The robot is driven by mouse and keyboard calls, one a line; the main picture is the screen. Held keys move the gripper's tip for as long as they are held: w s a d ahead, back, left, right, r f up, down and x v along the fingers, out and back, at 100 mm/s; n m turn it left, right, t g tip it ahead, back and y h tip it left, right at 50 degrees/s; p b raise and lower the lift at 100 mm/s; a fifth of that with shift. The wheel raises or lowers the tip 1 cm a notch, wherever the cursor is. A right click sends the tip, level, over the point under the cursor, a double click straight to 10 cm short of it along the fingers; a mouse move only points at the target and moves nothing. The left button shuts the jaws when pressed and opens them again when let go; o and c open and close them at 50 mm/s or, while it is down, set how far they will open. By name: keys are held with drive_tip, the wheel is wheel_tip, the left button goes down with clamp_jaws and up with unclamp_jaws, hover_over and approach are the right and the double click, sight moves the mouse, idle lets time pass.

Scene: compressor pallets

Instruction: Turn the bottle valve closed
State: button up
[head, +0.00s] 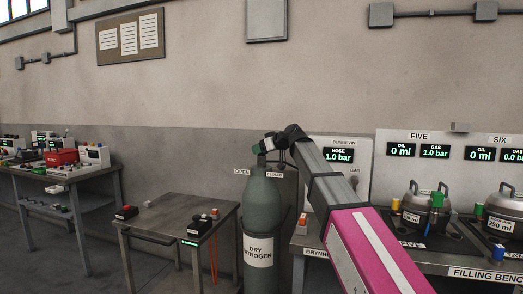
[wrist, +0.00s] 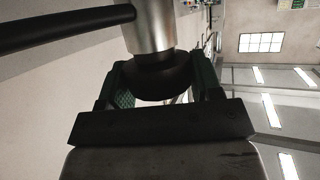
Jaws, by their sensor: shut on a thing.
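The grey-green gas bottle (head: 262,205), labelled DRY NITROGEN, stands upright between a small table and the filling bench. Its valve is at the top, between the OPEN and CLOSED signs, and is mostly hidden by my gripper (head: 259,147) in the head view. In the wrist view my gripper (wrist: 163,92) has its green-padded fingers on either side of a dark round valve knob (wrist: 160,75), shut on it. A metal valve body (wrist: 148,28) and a black hose (wrist: 65,28) show beyond the knob. The hose display (head: 340,156) reads 1.0 bar.
The small table (head: 165,218) left of the bottle carries a red-buttoned box and other small items. The filling bench (head: 470,262) at right holds compressors (head: 425,208) and displays. My arm spans the space in front of the bench.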

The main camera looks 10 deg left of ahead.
drive_tip(key=m+t+h, duration=0.4)
drive_tip(key=m+t, duration=0.1)
drive_tip(key=shift+s+m, duration=0.1)
drive_tip(key=shift+m, duration=0.3)
drive_tip(key=m+t+h, duration=0.1)
drive_tip(key=m+h, duration=0.2)
drive_tip(key=m+t+h, duration=0.1)
drive_tip(key=m+h, duration=0.1)
drive_tip(key=h, duration=0.1)
drive_tip(key=shift+a+m+t+h, duration=0.1)
drive_tip(key=shift+m+t+h, duration=0.2)
drive_tip(key=shift+m+h, duration=0.1)
drive_tip(key=m+g+h, duration=0.1)
drive_tip(key=m+h, duration=0.5)
drive_tip(key=h, duration=0.1)
drive_tip(key=shift+w, duration=0.2)
drive_tip(key=m+g+h, duration=0.2)
drive_tip(key=m+h, duration=0.1)
drive_tip(key=m, duration=0.1)
drive_tip(key=shift+g+h, duration=0.3)
drive_tip(key=shift+h, duration=0.1)
drive_tip(key=shift+s+m+g+h, duration=0.1)
drive_tip(key=shift+m+g+h, duration=0.4)
drive_tip(key=shift+f, duration=0.1)
drive_tip(key=o, duration=0.9)
